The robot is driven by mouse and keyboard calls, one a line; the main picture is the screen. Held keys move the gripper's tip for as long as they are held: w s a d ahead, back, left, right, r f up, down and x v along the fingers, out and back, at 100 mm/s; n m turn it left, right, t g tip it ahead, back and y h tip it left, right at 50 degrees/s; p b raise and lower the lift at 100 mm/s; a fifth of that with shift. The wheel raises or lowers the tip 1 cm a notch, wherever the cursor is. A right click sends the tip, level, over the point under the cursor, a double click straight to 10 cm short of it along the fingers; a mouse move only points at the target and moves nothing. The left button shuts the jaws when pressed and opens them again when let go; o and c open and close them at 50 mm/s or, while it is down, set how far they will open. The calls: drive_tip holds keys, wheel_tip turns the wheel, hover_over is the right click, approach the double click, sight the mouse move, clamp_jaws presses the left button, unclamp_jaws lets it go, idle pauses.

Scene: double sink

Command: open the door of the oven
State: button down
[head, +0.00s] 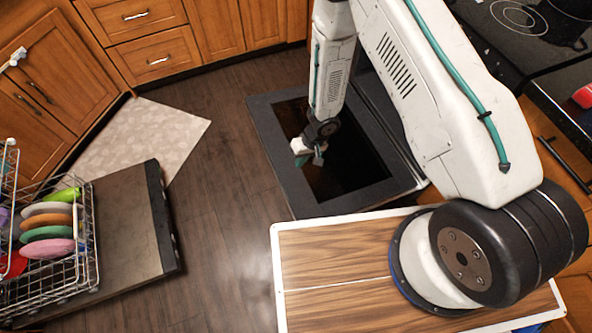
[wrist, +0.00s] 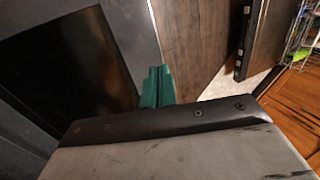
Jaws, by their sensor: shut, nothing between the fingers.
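The oven door (head: 350,160) is a dark glass panel in a wide grey-black frame. It is swung down and lies about level above the floor, in the middle of the head view. Its glass and frame (wrist: 75,60) fill the left of the wrist view. My gripper (head: 316,157) hangs over the door's left part in the head view. In the wrist view its green fingertips (wrist: 157,86) are together and empty, overlapping the door's outer edge. I cannot tell whether they touch it. My arm hides part of the oven opening, and no door handle shows.
An open dishwasher door (head: 120,230) and a rack of colourful plates (head: 45,230) stand at the left. A pale mat (head: 150,140) lies on the dark wood floor (head: 215,200). Wooden drawers (head: 150,55) line the back. The stove top (head: 530,30) is at upper right.

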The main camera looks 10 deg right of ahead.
drive_tip(key=x, duration=0.6)
drive_tip(key=shift+f, duration=0.2)
drive_tip(key=shift+a, duration=0.1)
